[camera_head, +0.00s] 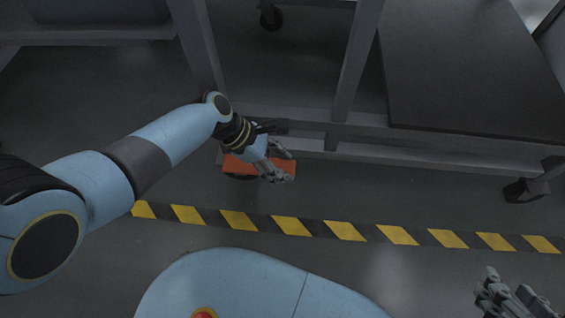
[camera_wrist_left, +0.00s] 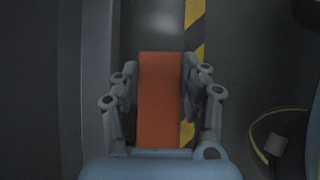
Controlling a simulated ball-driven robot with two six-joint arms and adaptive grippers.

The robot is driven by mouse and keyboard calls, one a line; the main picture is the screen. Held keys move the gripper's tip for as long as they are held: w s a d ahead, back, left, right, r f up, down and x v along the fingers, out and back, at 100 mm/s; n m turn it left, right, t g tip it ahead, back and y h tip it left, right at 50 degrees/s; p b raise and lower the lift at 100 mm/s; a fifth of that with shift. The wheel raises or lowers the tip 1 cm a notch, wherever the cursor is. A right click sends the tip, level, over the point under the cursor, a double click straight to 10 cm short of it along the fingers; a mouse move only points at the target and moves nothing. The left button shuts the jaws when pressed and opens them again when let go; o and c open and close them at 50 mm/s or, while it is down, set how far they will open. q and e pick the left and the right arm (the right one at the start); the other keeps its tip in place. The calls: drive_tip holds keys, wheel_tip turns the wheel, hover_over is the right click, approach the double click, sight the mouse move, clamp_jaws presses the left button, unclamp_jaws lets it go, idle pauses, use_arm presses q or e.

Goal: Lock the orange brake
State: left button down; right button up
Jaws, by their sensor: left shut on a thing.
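The orange brake (camera_head: 240,166) is a flat orange pedal low on the grey frame, by a caster near the floor. My left gripper (camera_head: 280,166) is down at it in the head view and partly covers it. In the left wrist view the brake (camera_wrist_left: 159,100) lies between the two fingers of my left gripper (camera_wrist_left: 160,95), which is shut on it. My right gripper (camera_head: 515,300) shows at the lower right corner, away from the brake; its fingers look spread with nothing between them.
A grey metal frame (camera_head: 400,150) with legs and a dark panel (camera_head: 465,65) stands ahead. Other casters show at the right (camera_head: 525,190) and at the back (camera_head: 271,17). A yellow and black floor stripe (camera_head: 344,230) runs in front, with clear floor around it.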

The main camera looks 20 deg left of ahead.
use_arm(q)
drive_tip(key=shift+s+a+r+t+h+b, duration=0.15)
drive_tip(key=shift+a+r+t+h+b, duration=0.2)
drive_tip(key=shift+h, duration=0.45)
drive_tip(key=shift+a+r+h+b, duration=0.15)
drive_tip(key=shift+r+h+b, duration=0.15)
drive_tip(key=shift+h, duration=0.4)
use_arm(e)
drive_tip(key=shift+s+a+f+t, duration=0.1)
drive_tip(key=shift+s+f+t, duration=0.2)
drive_tip(key=shift+f+t, duration=0.45)
drive_tip(key=shift+r, duration=0.15)
use_arm(q)
drive_tip(key=c, duration=0.7)
unclamp_jaws()
drive_tip(key=shift+o, duration=0.2)
drive_tip(key=v, duration=1.2)
drive_tip(key=shift+s, duration=0.15)
drive_tip(key=shift+f, duration=0.1)
